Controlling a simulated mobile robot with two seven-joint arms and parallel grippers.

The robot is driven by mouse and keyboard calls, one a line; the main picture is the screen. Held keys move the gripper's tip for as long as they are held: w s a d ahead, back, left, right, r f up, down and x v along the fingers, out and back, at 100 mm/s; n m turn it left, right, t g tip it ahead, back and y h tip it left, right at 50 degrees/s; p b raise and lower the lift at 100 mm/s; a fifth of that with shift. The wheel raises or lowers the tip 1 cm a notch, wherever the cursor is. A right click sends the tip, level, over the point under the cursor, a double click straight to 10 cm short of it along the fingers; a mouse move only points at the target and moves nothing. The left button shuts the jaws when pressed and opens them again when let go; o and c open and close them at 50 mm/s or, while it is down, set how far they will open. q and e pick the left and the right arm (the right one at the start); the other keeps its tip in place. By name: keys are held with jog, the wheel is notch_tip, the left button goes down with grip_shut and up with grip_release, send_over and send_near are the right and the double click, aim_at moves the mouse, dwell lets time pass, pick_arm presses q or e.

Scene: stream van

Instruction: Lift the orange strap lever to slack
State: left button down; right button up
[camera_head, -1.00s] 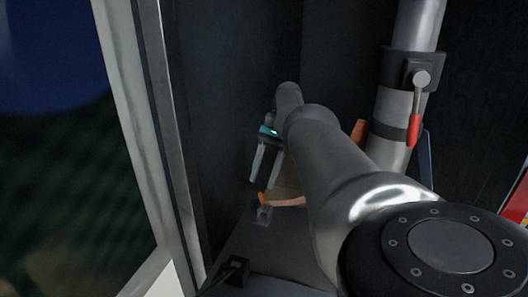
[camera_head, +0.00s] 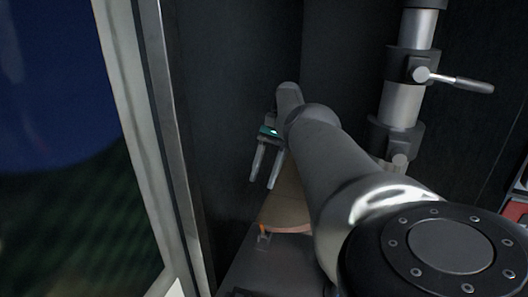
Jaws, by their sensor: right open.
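My right gripper (camera_head: 264,184) is open and empty, its two pale fingers pointing down. A small orange piece (camera_head: 262,229), which looks like the strap lever, stands on a small bracket below the fingertips in the picture. A gap shows between the fingertips and it. A pinkish-orange band (camera_head: 290,230), perhaps the strap, runs along the lower edge of a tan rounded object (camera_head: 284,205). My right arm hides the right side of the tan object and band. The lever is too small to tell its exact tilt. My left gripper is out of view.
A steel mast (camera_head: 403,104) with dark clamps stands to the right of my arm. Its grey handle (camera_head: 466,83) sticks out to the right. A window frame (camera_head: 160,140) runs down the left. Dark wall panels (camera_head: 225,90) stand close behind my gripper.

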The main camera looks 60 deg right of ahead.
jog(key=shift+r+p, duration=1.9)
jog(key=shift+r, duration=0.35)
